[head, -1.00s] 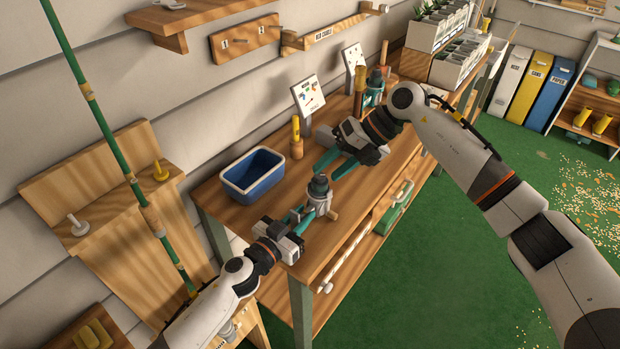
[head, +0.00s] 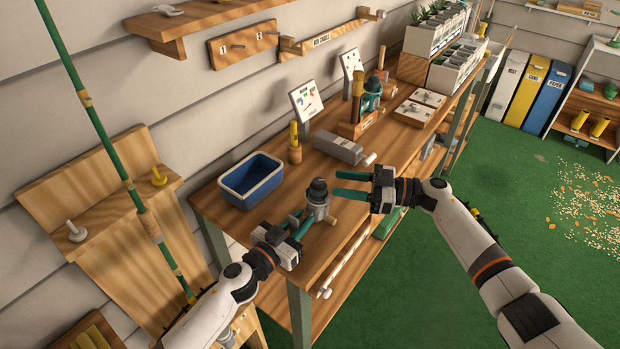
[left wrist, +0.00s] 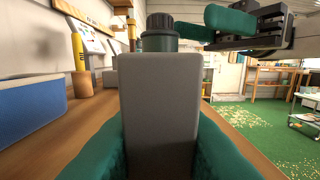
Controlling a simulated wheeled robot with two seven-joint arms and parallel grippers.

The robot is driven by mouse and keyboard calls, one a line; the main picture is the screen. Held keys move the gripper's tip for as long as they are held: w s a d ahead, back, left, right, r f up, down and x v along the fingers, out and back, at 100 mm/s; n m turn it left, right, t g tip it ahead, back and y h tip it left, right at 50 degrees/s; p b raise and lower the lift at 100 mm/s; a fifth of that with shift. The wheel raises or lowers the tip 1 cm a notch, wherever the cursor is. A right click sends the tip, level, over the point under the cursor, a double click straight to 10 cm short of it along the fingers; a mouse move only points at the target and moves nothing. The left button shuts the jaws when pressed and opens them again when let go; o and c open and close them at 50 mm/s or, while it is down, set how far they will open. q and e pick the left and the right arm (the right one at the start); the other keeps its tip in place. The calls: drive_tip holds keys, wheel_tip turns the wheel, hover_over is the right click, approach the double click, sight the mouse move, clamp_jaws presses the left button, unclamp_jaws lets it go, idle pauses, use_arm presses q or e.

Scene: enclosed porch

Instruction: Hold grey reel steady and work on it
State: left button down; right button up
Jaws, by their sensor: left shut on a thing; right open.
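The grey reel (head: 318,208) stands upright on the wooden bench near its front edge, with a dark green and black top. My left gripper (head: 304,222) is shut on its grey body from the lower left. In the left wrist view the reel's grey body (left wrist: 160,110) fills the middle between the two green fingers, under a dark ribbed cap. My right gripper (head: 337,183) is open and empty, its fingers pointing left just right of the reel's top.
A blue bin (head: 252,180) stands left of the reel. Behind are a grey box (head: 338,148), a yellow-handled tool (head: 294,142) and a wooden holder (head: 362,124) with a green reel-like thing. A fishing rod (head: 115,150) leans at the left. Bench (head: 325,238) around the reel is mostly clear.

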sight(313, 181)
drive_tip(key=a, duration=0.2)
drive_tip(key=w+a, duration=0.1)
drive_tip(key=a, duration=0.5)
drive_tip(key=shift+w+a, duration=0.2)
drive_tip(key=shift+w, duration=0.05)
clamp_jaws()
drive_tip(key=shift+g, duration=0.3)
drive_tip(key=shift+s+f+n+g, duration=0.1)
drive_tip(key=shift+s+n+g, duration=0.05)
drive_tip(key=shift+n+g, duration=0.7)
drive_tip(key=shift+s+n+g, duration=0.1)
drive_tip(key=shift+n+g, duration=0.45)
drive_tip(key=shift+g, duration=0.8)
